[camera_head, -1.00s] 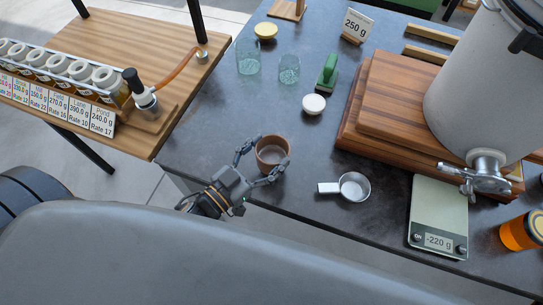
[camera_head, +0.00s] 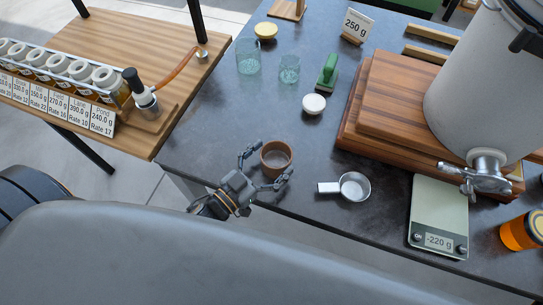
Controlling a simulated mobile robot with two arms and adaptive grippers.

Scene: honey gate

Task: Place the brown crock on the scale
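The brown crock (camera_head: 271,168) stands upright on the dark table, left of a small metal pan. My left gripper (camera_head: 274,160) is at the crock's near left side. Its fingers are spread, one at the crock's left and one at its lower right; they look open, though slight contact cannot be ruled out. The scale (camera_head: 438,206) lies at the right near the table's front edge, under the tap of a large grey tank. Its display reads -220 g, and nothing shows on its plate. My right gripper is not in view.
The metal pan (camera_head: 354,187) lies between crock and scale. A wooden board (camera_head: 386,107) stands behind it, and the tank (camera_head: 481,95) with its tap (camera_head: 487,165) overhangs the scale's far end. An orange jar (camera_head: 521,232) is right of the scale. A white-lidded pot (camera_head: 313,104) stands behind the crock.

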